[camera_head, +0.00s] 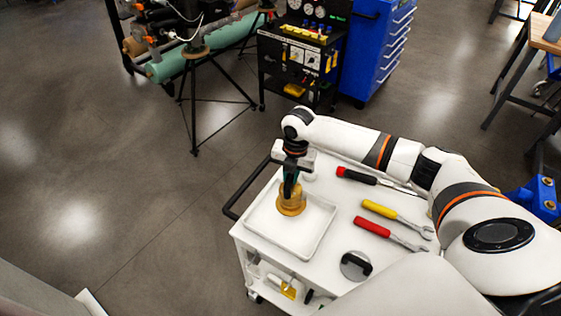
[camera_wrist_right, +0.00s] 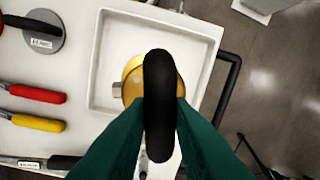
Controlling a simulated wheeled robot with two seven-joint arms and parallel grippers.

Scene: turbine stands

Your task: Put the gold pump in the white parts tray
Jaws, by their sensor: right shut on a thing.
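The gold pump (camera_head: 291,204) is in the white parts tray (camera_head: 318,238) on the cart, seen in the head view. My right gripper (camera_head: 291,186) points straight down at the pump and is shut on its dark upper part. In the right wrist view the green fingers of the right gripper (camera_wrist_right: 160,115) close on a black handle in front of the gold body of the pump (camera_wrist_right: 131,75). The tray (camera_wrist_right: 110,100) lies behind the pump there. Whether the pump's base touches the tray floor is hard to tell. My left gripper is in neither view.
On the white cart top (camera_head: 334,208) lie a red-and-black screwdriver (camera_head: 357,176), a yellow-handled wrench (camera_head: 385,212), a red-handled wrench (camera_head: 378,230) and a grey disc with a black handle (camera_head: 356,265). A black cart rail (camera_head: 247,189) runs beside the tray. A blue tool cabinet (camera_head: 374,50) stands behind.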

